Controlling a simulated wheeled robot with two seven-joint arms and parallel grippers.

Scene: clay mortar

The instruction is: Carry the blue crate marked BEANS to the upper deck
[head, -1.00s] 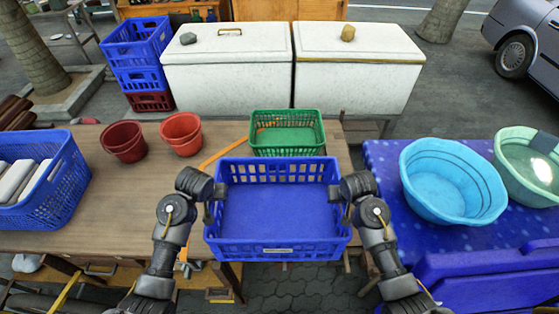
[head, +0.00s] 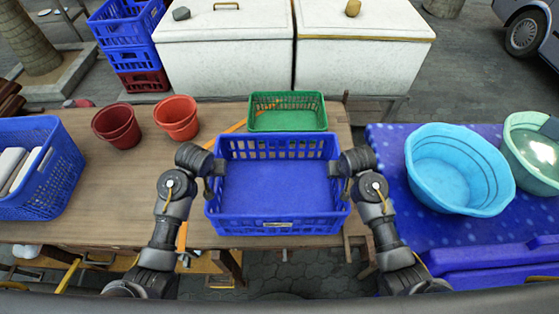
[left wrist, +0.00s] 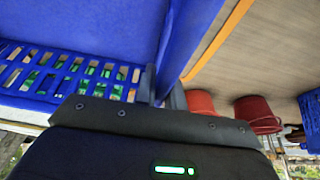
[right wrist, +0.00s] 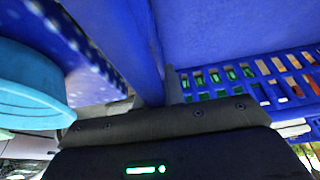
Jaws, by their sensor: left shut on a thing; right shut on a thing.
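A blue crate (head: 278,227) with slotted walls is held level between my two grippers, in front of the wooden table's far part. It looks empty. A small pale label shows on its near wall, too small to read. My left gripper (head: 215,183) is shut on its left wall and my right gripper (head: 337,183) is shut on its right wall. The left wrist view shows the crate wall (left wrist: 75,35) at the jaws, and the right wrist view shows the other wall (right wrist: 120,35). I cannot pick out an upper deck for certain.
A green crate (head: 287,122) sits just behind the blue crate. Two reddish pots (head: 117,126) and another blue crate (head: 55,185) with pale items stand left on the table (head: 120,200). Right are a light-blue basin (head: 455,170) and a blue spotted cloth. White chests (head: 225,65) stand behind.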

